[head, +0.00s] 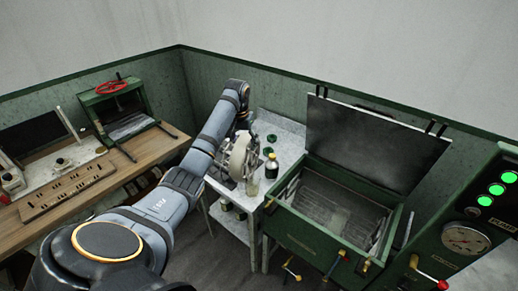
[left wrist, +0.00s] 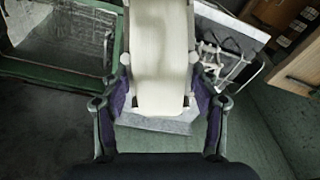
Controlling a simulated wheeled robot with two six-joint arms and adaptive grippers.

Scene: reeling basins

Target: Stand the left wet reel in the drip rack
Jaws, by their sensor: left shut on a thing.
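My left gripper (head: 241,163) is shut on a pale, cream-white reel (head: 238,152), held over the left side of the light side table. In the left wrist view the reel (left wrist: 160,55) stands upright between the two fingers of my left gripper (left wrist: 161,108). A grey slab-like surface shows just below it. A thin wire frame with pale round ends (left wrist: 225,62) lies right of the reel in the left wrist view; I cannot tell whether it is the drip rack. In the head view my arm and the reel hide part of the table. My right gripper is not in view.
A wooden bench (head: 90,185) with a green press (head: 118,112) is at left.

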